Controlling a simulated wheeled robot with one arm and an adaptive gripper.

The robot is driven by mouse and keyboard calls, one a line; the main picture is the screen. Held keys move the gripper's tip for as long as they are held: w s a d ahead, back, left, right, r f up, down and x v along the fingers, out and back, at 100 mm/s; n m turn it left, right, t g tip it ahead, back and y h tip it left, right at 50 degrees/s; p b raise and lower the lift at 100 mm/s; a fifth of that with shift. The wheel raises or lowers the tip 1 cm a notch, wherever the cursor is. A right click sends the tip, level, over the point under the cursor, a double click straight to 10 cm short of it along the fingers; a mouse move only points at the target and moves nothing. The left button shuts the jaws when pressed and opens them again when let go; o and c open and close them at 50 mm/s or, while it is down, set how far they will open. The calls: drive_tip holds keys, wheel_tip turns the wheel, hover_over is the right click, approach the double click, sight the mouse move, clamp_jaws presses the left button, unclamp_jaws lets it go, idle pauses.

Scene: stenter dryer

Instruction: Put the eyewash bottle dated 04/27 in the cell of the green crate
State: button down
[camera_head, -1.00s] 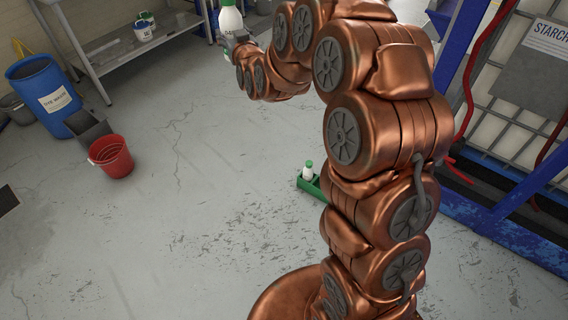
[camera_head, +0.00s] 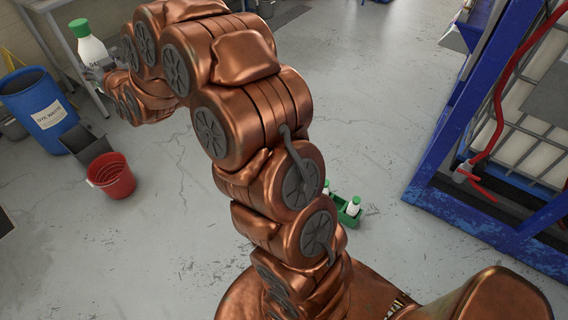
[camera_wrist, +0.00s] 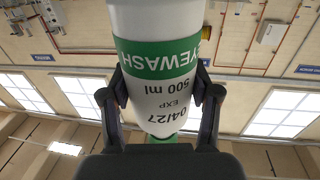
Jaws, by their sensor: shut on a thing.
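The eyewash bottle (camera_wrist: 160,75) is white with a green band and reads 500 ml, EXP 04/27 in the wrist view, where the lettering is upside down. My gripper (camera_wrist: 160,100) is shut on it, one finger on each side. In the head view the held bottle (camera_head: 91,48), with its green cap up, is at the upper left, raised above the floor. My gripper (camera_head: 97,72) is partly hidden there by the bottle and my arm. The green crate (camera_head: 348,218) stands on the floor behind my arm, partly hidden. A white bottle with a green cap (camera_head: 354,206) is in it.
A red bucket (camera_head: 111,177), a blue drum (camera_head: 40,108) and a grey bin (camera_head: 85,143) stand at the left by a metal table (camera_head: 48,8). A blue frame (camera_head: 460,110) with red hoses stands at the right. Floor between crate and frame is clear.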

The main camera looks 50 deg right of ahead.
drive_tip(key=w+d+f+m+h+b, duration=0.1)
drive_tip(key=d+f+m+h+b, duration=0.4)
drive_tip(key=d+f, duration=0.7)
drive_tip(key=s+d+f+m+g+h+b, duration=0.1)
drive_tip(key=s+d+f+g+h+b, duration=0.3)
drive_tip(key=d+f, duration=0.65)
drive_tip(key=s+d+f+m+h+b, duration=0.1)
drive_tip(key=d+f+h+b, duration=0.1)
drive_tip(key=d+f+b, duration=0.6)
drive_tip(key=m+g+h+b, duration=0.6)
drive_tip(key=m+g+b, duration=0.7)
drive_tip(key=b, duration=1.2)
hover_over(338, 201)
drive_tip(key=s+a, duration=0.1)
drive_tip(key=a, duration=0.3)
wheel_tip(338, 201, down, 57)
drive_tip(key=n+g, duration=0.2)
drive_tip(key=f+b, duration=0.2)
drive_tip(key=f, duration=0.2)
drive_tip(key=f+b, duration=0.2)
drive_tip(key=f, duration=0.3)
drive_tip(key=shift+s+d+f+b, duration=0.1)
drive_tip(key=shift+d+f+b, duration=0.1)
drive_tip(key=shift+b, duration=0.1)
drive_tip(key=shift+r, duration=0.1)
